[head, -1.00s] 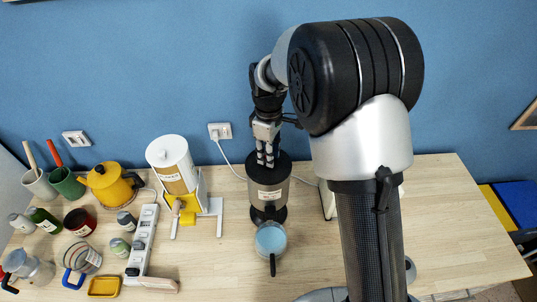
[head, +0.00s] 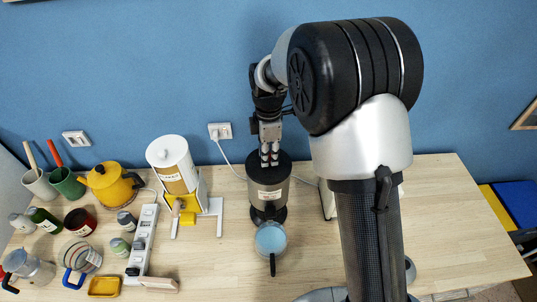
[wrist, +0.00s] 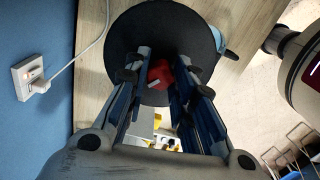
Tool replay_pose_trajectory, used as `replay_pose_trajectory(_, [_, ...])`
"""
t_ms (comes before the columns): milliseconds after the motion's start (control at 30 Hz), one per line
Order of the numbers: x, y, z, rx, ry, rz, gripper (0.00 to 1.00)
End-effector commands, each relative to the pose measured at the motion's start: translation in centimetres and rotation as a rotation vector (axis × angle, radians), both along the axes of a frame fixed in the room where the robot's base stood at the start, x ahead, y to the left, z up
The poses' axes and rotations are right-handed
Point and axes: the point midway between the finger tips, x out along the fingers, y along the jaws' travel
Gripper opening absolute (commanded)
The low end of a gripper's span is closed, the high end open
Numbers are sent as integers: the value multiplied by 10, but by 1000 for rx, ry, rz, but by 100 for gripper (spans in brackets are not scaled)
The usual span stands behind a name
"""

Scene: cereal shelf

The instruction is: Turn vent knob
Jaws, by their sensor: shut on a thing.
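The vent knob (wrist: 160,75) is red with a pale mark and sits on the black round lid (wrist: 190,20) in the wrist view. The lid tops a silver and black appliance (head: 268,195), upright near the wall in the head view. My gripper (head: 269,160) points down onto the lid there, and its fingers hide the knob in that view. In the wrist view my gripper (wrist: 163,80) has one finger on each side of the knob, shut on it.
A blue-topped pan-like cup (head: 270,238) stands just in front of the appliance. A white and yellow dispenser (head: 175,168) stands to its left. A cord runs to the wall socket (head: 220,131). Jars and pots crowd the left; the table's right side is mostly clear.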

Motion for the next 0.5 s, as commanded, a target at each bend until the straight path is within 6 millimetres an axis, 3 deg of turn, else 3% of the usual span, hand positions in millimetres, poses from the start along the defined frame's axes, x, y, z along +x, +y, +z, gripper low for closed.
replay_pose_trajectory(267, [0, 0, 0, 0, 0, 12, 6])
replay_pose_trajectory(500, [0, 0, 0, 0, 0, 242, 6])
